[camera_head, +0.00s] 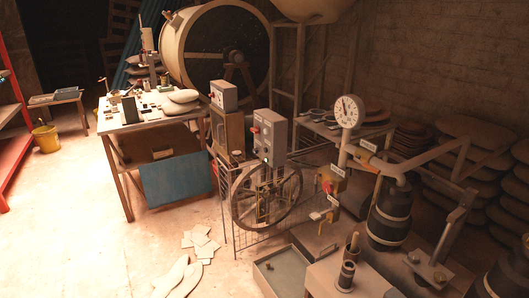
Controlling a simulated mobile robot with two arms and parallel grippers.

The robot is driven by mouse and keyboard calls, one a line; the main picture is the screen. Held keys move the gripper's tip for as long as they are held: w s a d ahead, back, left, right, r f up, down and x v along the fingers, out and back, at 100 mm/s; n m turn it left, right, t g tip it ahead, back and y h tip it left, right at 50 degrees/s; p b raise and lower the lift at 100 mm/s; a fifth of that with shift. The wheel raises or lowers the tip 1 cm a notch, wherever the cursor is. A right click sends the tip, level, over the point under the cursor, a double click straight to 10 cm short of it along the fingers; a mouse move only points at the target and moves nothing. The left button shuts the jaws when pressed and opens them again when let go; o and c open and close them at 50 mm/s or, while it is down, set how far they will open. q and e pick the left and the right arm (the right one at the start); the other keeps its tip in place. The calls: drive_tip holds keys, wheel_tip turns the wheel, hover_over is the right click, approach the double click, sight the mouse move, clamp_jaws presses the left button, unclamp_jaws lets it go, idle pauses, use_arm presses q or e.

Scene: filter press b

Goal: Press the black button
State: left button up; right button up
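A grey control box (270,137) stands upright near the middle, above a spoked wheel. A red button (254,129) sticks out from its left side, and a small green light or button (265,161) shows low on it. A smaller grey box (223,95) sits behind and to the left, on top of a brown cabinet, with small dark and red marks on its face. I cannot clearly pick out a black button on either box; the details are too small. Neither of my grippers is in view.
A large spoked wheel (267,197) stands behind a wire guard below the control box. A cluttered work table (137,124) is at the left. The floor at front left is open, with scattered sheets.

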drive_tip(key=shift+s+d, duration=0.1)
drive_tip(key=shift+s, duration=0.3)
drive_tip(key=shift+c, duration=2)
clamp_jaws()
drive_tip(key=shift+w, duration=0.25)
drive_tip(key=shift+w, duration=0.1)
